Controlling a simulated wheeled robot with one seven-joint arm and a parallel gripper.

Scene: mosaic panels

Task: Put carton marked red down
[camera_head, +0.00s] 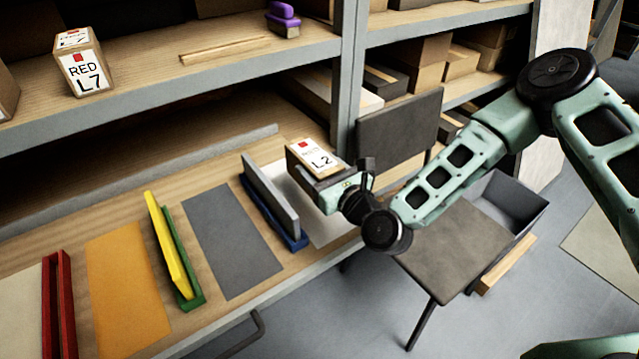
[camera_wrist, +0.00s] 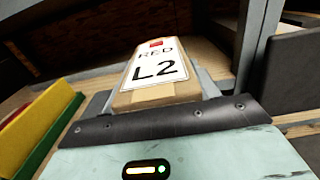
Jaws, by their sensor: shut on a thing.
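My gripper (camera_head: 338,188) is shut on a small tan carton (camera_head: 312,152) with a white label, a red square and the marking L2. In the wrist view this carton (camera_wrist: 158,62) reads RED L2 and sits upright behind the dark gripper edge. The carton is over the right end of the lower shelf, above a white panel (camera_head: 325,232). Whether its base touches anything is hidden. A second carton marked RED L7 (camera_head: 83,75) stands on the upper shelf at the left.
Left of the held carton, a grey board stands in a blue holder (camera_head: 290,236). Further left lie a dark grey panel (camera_head: 232,240), a yellow board in a green holder (camera_head: 190,290), an orange panel (camera_head: 125,290) and a red holder (camera_head: 60,310). A chair (camera_head: 455,245) stands at the right.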

